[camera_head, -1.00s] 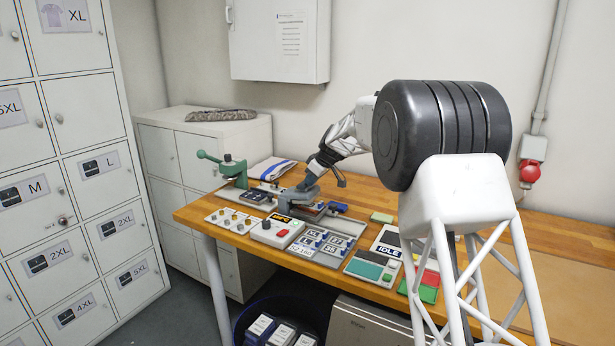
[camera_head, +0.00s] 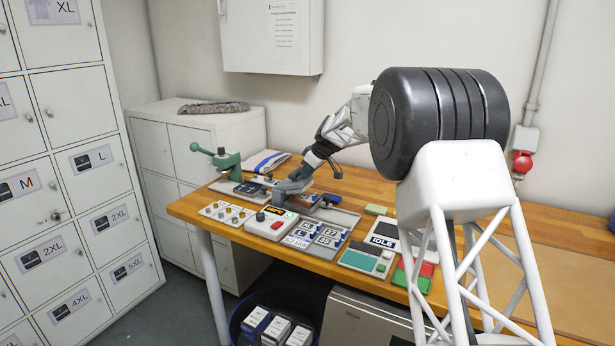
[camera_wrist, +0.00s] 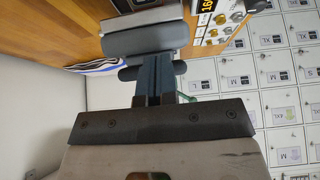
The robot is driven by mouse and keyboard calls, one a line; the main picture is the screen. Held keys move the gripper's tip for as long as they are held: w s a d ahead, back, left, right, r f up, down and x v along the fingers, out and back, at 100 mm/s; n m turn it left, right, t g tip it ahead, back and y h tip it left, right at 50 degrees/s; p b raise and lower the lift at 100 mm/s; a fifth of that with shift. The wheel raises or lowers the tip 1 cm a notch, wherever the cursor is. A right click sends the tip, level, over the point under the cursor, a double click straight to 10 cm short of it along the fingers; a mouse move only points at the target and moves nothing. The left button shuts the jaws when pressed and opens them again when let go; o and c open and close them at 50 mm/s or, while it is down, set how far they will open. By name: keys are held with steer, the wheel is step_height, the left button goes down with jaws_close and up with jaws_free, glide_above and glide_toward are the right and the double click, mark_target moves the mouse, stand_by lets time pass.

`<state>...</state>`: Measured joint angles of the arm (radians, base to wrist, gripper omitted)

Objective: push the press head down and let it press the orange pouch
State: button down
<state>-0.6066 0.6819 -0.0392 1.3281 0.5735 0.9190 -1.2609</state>
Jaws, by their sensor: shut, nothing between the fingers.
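The grey press head (camera_head: 292,188) stands over the middle of the workbench, behind the white control box (camera_head: 272,222) with its orange display. My gripper (camera_head: 308,168) is shut and empty, pointing down at the head from above. In the wrist view my shut fingers (camera_wrist: 155,85) end close to a rounded grey bar (camera_wrist: 145,40) of the press; I cannot tell whether they touch it. I cannot make out the orange pouch for certain; the head and gripper block the view beneath.
A green lever device (camera_head: 227,162) stands left of the press, with a striped cloth (camera_head: 266,161) behind. A number plate set (camera_head: 318,237), an idle-marked panel (camera_head: 385,241) and coloured pads (camera_head: 413,275) lie to the right. The wooden bench (camera_head: 375,185) is bare behind them.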

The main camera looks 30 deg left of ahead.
step_height(320, 180, up, 2)
steer(key=shift+a+r, duration=0.1)
steer(key=shift+r, duration=0.15)
steer(key=d+f+v, duration=0.1)
steer(key=v, duration=0.8)
steer(key=shift+d+r, duration=0.35)
steer(key=shift+d, duration=0.05)
